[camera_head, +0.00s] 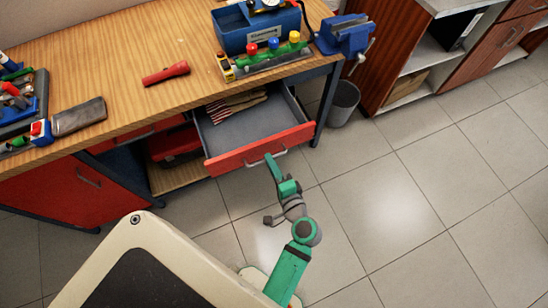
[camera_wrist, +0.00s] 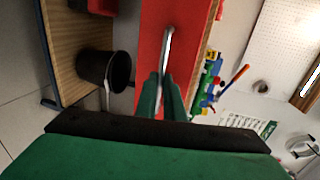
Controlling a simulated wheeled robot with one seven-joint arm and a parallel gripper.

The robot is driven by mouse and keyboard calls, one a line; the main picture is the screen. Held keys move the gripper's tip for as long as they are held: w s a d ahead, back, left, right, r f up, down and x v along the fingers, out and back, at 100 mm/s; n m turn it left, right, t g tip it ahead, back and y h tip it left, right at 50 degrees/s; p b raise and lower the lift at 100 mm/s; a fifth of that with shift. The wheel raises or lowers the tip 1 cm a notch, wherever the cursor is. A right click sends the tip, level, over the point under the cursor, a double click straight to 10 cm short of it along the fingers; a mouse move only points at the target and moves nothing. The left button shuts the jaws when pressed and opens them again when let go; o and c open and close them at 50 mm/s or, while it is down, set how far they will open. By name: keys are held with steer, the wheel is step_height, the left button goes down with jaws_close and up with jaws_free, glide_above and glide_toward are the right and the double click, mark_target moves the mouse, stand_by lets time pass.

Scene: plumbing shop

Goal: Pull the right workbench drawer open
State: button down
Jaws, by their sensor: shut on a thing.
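The right workbench drawer (camera_head: 230,128) has a red front and stands pulled out from under the wooden bench top in the head view. Its grey tray shows, with a striped cloth (camera_head: 236,104) and other items toward the back. My gripper (camera_head: 273,158) is at the drawer's metal handle (camera_head: 279,152). In the wrist view my gripper (camera_wrist: 160,98) has its green fingers around the handle (camera_wrist: 168,45), close against the red drawer front (camera_wrist: 150,60). The gripper is shut on the handle. The very back of the drawer is hidden beneath the bench top.
A blue toolbox (camera_head: 240,35), a blue vise (camera_head: 344,35) and a red flashlight (camera_head: 166,74) are on the workbench (camera_head: 130,60). A dark bin (camera_head: 343,104) stands right of the bench leg. A red cabinet door (camera_head: 70,190) is at left. Tiled floor is clear at right.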

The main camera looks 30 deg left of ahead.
steer(key=shift+d, duration=0.1)
steer(key=c, duration=1.9)
jaws_free()
steer(key=shift+o, duration=0.2)
steer(key=v, duration=1)
steer(key=shift+s+d, duration=0.2)
steer(key=shift+d, duration=0.1)
steer(key=shift+w, duration=0.1)
